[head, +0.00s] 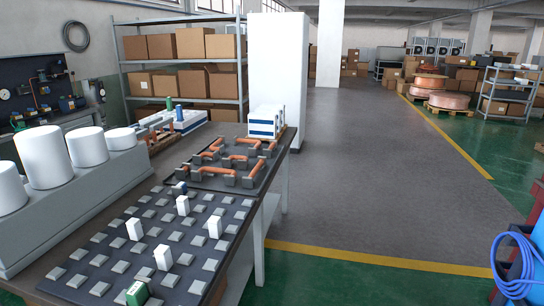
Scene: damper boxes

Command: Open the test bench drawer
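No drawer front or handle can be made out in the head view. A workbench with a dark back panel (32,84), gauges and small devices stands at the far left; I cannot tell whether it is the test bench. Its lower part is hidden behind the near table. The near table (267,198) has a dark top and light grey legs, and no drawer shows on its visible side. Neither of my grippers is in view.
The near table holds white cylinders (87,147) on a grey block, a dark board (98,243) with grey pads and white boxes, and a tray with orange parts (242,165). A blue hose (515,265) hangs at right. The grey aisle (370,170) is clear.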

